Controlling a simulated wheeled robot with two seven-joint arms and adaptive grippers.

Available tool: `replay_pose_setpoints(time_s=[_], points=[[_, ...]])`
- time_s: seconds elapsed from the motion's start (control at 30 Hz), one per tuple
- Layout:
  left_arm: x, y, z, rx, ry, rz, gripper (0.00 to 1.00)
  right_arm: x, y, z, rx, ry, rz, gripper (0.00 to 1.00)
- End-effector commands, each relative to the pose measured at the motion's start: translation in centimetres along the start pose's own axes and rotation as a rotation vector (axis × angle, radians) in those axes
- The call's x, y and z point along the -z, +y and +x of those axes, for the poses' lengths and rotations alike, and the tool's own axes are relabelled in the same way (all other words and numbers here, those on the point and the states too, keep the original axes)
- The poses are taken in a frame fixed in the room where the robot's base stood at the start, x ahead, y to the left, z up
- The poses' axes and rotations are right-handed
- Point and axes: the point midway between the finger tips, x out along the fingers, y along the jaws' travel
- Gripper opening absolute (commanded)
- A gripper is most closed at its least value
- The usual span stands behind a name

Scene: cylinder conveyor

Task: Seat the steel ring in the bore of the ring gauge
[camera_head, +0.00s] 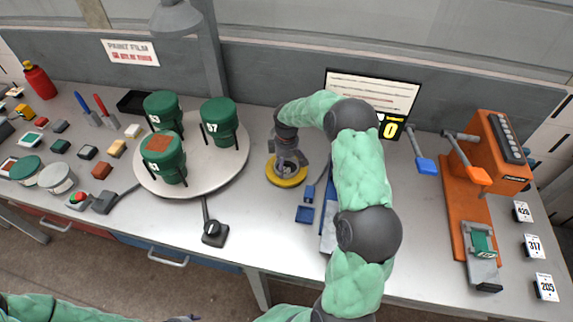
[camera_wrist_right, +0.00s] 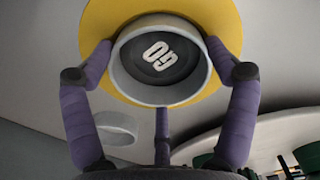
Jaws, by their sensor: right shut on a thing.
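The ring gauge is a yellow disc (camera_head: 287,183) on the bench, right of the turntable; it also fills the top of the right wrist view (camera_wrist_right: 98,22). My right gripper (camera_head: 288,162) is over it, pointing down. In the right wrist view its purple fingers (camera_wrist_right: 160,55) are shut around the grey steel ring (camera_wrist_right: 160,97). I cannot tell how deep the ring sits in the bore.
A pale turntable (camera_head: 203,172) with several green pots is to the left. A blue tray (camera_head: 305,213) lies close to the right of the gauge. An orange fixture (camera_head: 463,220) stands far right, and a screen (camera_head: 372,92) stands behind. My right forearm hides some bench.

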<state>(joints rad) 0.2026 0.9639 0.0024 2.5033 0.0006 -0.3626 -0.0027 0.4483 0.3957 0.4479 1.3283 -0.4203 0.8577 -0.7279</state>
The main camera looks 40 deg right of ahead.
Motion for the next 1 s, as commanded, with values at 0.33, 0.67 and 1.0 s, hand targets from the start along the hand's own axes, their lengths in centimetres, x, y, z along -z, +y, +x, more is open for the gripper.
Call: replay_pose_setpoints(time_s=[0.33, 0.67, 1.0], points=[[0.0, 0.0, 0.1, 0.0, 0.0, 0.0, 0.48, 0.0, 0.0, 0.3, 0.001, 0.0, -0.001, 1.0], [0.0, 0.0, 0.0, 0.0, 0.0, 0.0, 0.48, 0.0, 0.0, 0.1, 0.0, 0.0, -0.001, 1.0], [0.0, 0.4, -1.1, 0.0, 0.0, 0.0, 0.48, 0.1, 0.0, -4.8, -0.003, 0.002, -0.001, 1.0]])
